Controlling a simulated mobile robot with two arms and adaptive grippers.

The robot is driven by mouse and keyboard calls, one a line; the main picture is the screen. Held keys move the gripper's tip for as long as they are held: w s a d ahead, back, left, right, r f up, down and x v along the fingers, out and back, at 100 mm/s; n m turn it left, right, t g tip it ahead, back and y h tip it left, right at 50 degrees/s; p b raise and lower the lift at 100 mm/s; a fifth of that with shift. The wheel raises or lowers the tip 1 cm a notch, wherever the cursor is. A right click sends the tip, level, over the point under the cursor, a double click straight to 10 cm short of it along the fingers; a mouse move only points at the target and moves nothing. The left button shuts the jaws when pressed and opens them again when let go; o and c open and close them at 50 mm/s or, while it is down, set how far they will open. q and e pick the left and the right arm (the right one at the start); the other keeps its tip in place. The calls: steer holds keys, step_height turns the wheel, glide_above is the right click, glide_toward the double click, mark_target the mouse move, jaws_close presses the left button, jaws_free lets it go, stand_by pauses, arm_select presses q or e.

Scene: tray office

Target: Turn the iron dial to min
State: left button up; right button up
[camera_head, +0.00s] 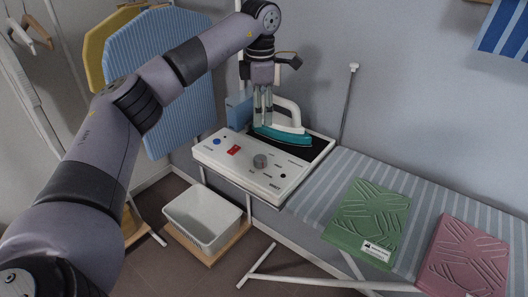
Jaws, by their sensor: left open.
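The iron station (215,158) is a white box with a control panel at the left end of the ironing board. A grey dial (260,161) sits in the middle of its panel, but its setting is too small to read. A teal and white iron (284,134) rests on the dark pad at the station's back. My left gripper (263,122) points down above the back of the panel, beside the iron's left end. It is open, with nothing seen between its fingers, and is apart from the dial. My right gripper is not in view.
A red switch (233,150) and a blue button (217,142) are on the panel. A white bin (203,218) stands below. Striped boards lean at the back left.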

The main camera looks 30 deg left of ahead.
mark_target(260, 158)
arm_select(q)
steer(key=f, duration=0.6)
steer(key=f+p, duration=0.1)
steer(key=f, duration=0.5)
steer(key=shift+w+a+f, duration=0.15)
steer(key=shift+a+f, duration=0.05)
steer(key=shift+f, duration=0.1)
step_height(260, 158, down, 2)
steer(key=shift+w+f+p, duration=0.15)
steer(key=shift+p, duration=0.2)
steer(key=shift+f, duration=0.55)
steer(key=c, duration=1.2)
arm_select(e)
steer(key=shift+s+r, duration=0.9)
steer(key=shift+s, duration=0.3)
